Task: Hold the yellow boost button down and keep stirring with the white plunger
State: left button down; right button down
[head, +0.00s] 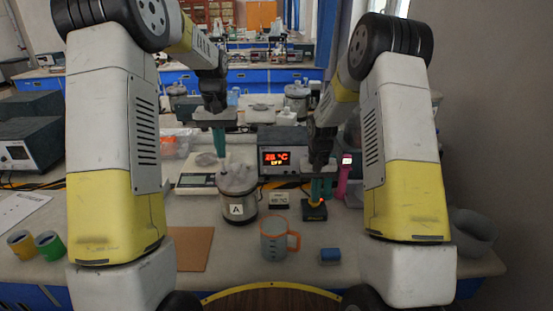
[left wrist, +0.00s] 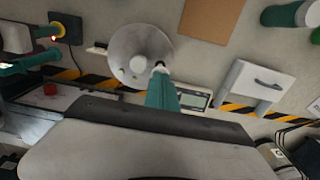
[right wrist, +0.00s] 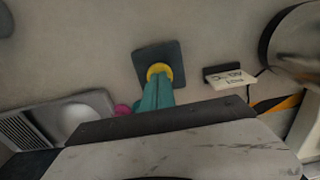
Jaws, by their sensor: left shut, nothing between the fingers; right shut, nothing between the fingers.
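The metal pot marked A (head: 238,207) stands mid-bench, and its round lid with a pale centre shows in the left wrist view (left wrist: 122,48). The yellow boost button (right wrist: 159,68) sits on a dark square box (right wrist: 146,55). My right gripper (right wrist: 154,84) is shut and empty, its tips over the button's near edge, seemingly touching it. A red light glows there.
A display unit (head: 284,147) with red digits stands behind the pot. A measuring jug (head: 275,243) and a blue block (head: 330,256) are in front. A white scale (head: 195,181) stands left, and a brown board (head: 195,249) lies front left.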

pick_arm(q)
jog(key=shift+f, duration=1.8)
jog(key=shift+r, duration=0.1)
jog(key=shift+r, duration=1.75)
pick_arm(e)
jog(key=shift+r, duration=2.5)
